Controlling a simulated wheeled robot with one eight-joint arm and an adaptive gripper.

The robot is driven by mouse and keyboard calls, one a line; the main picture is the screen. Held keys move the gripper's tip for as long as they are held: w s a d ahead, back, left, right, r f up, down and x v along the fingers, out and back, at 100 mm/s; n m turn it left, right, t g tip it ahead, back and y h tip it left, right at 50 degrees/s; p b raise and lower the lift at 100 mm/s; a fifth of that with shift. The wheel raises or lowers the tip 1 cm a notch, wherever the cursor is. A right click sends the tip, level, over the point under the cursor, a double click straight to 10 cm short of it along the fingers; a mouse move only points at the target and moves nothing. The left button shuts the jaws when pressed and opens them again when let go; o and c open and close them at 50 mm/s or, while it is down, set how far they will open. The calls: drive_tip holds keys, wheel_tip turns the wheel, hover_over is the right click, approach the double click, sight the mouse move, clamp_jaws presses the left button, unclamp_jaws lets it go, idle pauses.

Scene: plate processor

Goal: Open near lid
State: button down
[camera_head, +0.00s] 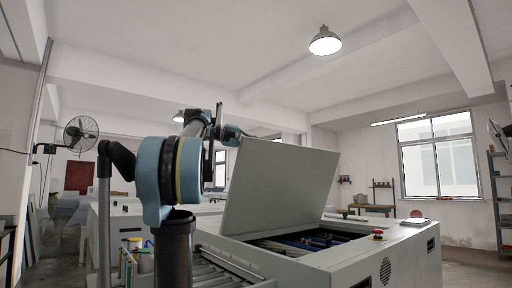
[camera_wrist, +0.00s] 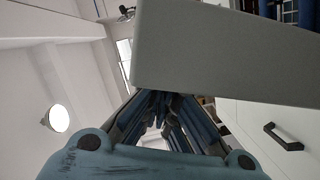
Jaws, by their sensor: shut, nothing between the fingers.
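The near lid (camera_head: 280,190) is a flat grey panel standing raised and tilted above the opening of the plate processor (camera_head: 375,258). My gripper (camera_head: 238,131) is at the lid's upper left corner in the head view, where its fingertips are hard to make out. In the wrist view the lid's pale panel (camera_wrist: 225,50) crosses in front of my gripper (camera_wrist: 160,97) and hides part of the fingertips. The fingers converge and are shut with nothing between them. I cannot tell whether they touch the lid.
Rails and dark blue parts show inside the open bay (camera_head: 305,240). A roller conveyor (camera_head: 215,272) lies in front. A red button (camera_head: 377,234) sits on the machine top. The wrist view shows a black handle (camera_wrist: 283,137) on a white surface. Space above the lid is clear.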

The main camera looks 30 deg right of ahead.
drive_tip(key=w+a+r, duration=0.1)
drive_tip(key=w+a, duration=0.1)
drive_tip(key=a, duration=0.8)
drive_tip(key=shift+w+r, duration=0.25)
drive_tip(key=shift+w, duration=0.15)
